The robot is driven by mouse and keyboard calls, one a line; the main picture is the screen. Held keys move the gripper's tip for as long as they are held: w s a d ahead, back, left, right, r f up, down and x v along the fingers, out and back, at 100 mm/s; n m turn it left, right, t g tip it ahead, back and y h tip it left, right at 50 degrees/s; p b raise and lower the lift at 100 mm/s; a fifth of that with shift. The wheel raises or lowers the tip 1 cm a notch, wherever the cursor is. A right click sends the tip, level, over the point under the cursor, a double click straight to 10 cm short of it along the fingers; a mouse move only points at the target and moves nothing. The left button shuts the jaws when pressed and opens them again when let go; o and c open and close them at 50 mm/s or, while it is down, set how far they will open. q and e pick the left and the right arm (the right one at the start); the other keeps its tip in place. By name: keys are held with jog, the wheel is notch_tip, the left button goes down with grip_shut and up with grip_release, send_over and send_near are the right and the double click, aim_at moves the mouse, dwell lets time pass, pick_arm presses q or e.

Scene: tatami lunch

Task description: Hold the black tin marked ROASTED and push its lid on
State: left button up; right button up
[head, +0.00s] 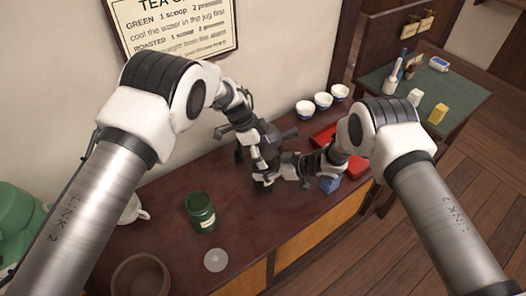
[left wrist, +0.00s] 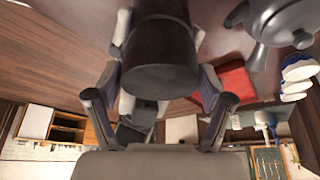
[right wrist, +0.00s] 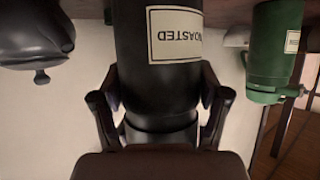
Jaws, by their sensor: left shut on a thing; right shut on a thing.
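The black tin shows large in the right wrist view (right wrist: 160,85), with its ROASTED label (right wrist: 176,36) upside down in the picture. My right gripper (right wrist: 160,80) is shut on the tin's body. A dark round lid (left wrist: 160,78) is at the near end of the tin in the left wrist view. My left gripper (left wrist: 160,75) is shut on it. In the head view my left gripper (head: 262,160) and my right gripper (head: 282,170) meet closely over the counter and mostly hide the tin. The seam between lid and tin cannot be made out.
An open green tin (head: 201,212) stands on the counter (head: 165,235), with a grey disc (head: 215,260) and a brown bowl (head: 140,276) nearby. Several white cups (head: 323,100) line the wall. A red tray (head: 325,136) lies behind my right arm. A dark kettle (left wrist: 285,20) is close by.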

pick_arm(q)
jog(key=shift+f, duration=0.7)
jog(key=shift+f, duration=0.1)
jog(key=shift+c, duration=0.4)
jog(key=shift+r, duration=0.6)
jog(key=shift+f, duration=0.6)
dwell(1.0)
jog(key=shift+f, duration=0.15)
jog(key=shift+c, duration=1)
